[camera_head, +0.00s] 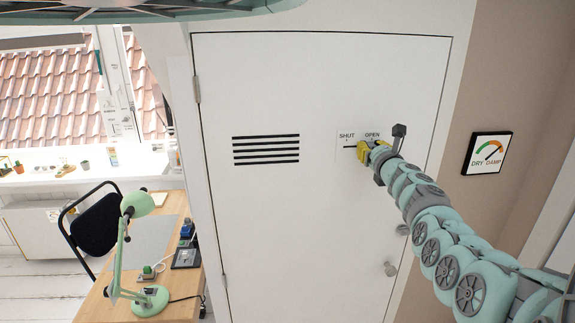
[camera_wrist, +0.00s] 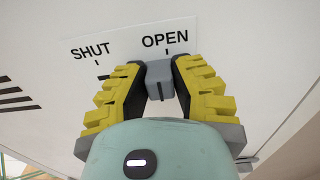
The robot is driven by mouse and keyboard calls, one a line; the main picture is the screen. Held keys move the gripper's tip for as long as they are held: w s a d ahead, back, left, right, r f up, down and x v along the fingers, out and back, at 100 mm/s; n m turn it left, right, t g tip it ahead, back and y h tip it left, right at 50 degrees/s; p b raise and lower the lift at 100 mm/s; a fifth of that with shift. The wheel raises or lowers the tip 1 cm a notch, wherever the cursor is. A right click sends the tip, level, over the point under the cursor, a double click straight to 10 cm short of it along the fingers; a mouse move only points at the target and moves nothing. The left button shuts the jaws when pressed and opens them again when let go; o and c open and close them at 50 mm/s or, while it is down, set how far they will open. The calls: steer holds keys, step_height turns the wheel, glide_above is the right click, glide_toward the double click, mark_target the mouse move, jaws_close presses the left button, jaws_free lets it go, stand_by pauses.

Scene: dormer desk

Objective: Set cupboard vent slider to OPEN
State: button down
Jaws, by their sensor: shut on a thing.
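The white cupboard door (camera_head: 300,220) carries a label plate (camera_head: 347,133) reading SHUT on the left and OPEN on the right, with a tick under each word. The plate also shows in the wrist view (camera_wrist: 125,46). The grey slider knob (camera_wrist: 160,79) sits under the word OPEN, close below its tick; exact alignment is hard to tell. My gripper (camera_head: 368,150) has yellow ribbed fingers, shut on the knob from both sides in the wrist view (camera_wrist: 160,88). In the head view the fingers hide the knob; a dark piece of slot shows to their left.
A black slatted vent (camera_head: 266,149) is left of the plate. A round door knob (camera_head: 390,269) is lower on the door. A DRY/DAMP gauge (camera_head: 488,153) hangs on the right wall. A desk (camera_head: 178,209) with a green lamp (camera_head: 137,204) and a black chair (camera_head: 97,222) stand at left.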

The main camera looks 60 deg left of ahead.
mark_target(377, 108)
steer(key=shift+w+d, duration=0.3)
steer(key=shift+w, duration=0.35)
steer(key=c, duration=0.7)
jaws_free()
steer(key=shift+c, duration=0.2)
steer(key=shift+r, duration=0.15)
steer(key=shift+w+r, duration=0.1)
steer(key=shift+r, duration=4.8)
